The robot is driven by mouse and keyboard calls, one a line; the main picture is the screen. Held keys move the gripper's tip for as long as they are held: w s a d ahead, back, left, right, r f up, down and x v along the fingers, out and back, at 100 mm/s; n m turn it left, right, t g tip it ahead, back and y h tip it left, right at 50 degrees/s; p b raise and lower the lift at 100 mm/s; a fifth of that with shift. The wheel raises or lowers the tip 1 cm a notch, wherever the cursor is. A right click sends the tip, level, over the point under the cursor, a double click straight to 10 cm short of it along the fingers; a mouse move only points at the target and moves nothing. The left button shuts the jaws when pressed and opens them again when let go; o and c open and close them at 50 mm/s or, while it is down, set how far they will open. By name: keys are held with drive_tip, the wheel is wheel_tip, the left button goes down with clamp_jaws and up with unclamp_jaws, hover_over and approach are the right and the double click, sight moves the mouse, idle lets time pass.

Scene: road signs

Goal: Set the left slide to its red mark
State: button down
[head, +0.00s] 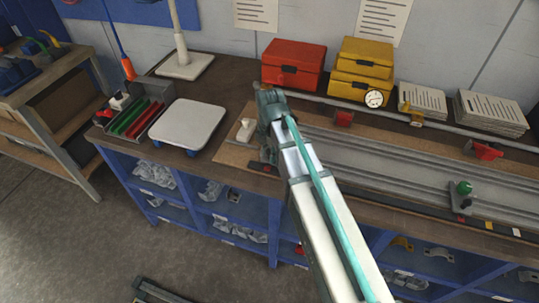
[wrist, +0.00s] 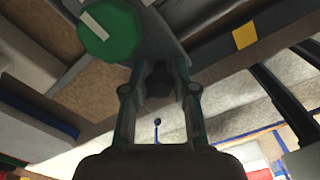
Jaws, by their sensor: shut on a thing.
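In the wrist view my gripper (wrist: 158,88) has its two fingers closed around a dark knob-like grip (wrist: 158,80) of a slide. Just beyond, on the same grey slide body, is a round green knob (wrist: 108,30) with a white stripe. A yellow mark (wrist: 245,36) is on the dark strip to the right. No red mark can be made out there. In the head view my arm covers the gripper and the held slide. Another slide with a green knob (head: 463,188) stands at the right on the grey rails (head: 400,165). A yellow mark (head: 488,225) is near it.
Red stops (head: 343,118) and (head: 485,150) sit along the rear rail. Behind are a red box (head: 293,64), yellow boxes (head: 362,68), a dial (head: 374,98) and stacked papers (head: 490,112). A white-topped scale (head: 181,122) stands left on the bench.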

drive_tip(key=c, duration=0.9)
unclamp_jaws()
drive_tip(key=shift+d, duration=0.1)
wheel_tip(320, 180, up, 12)
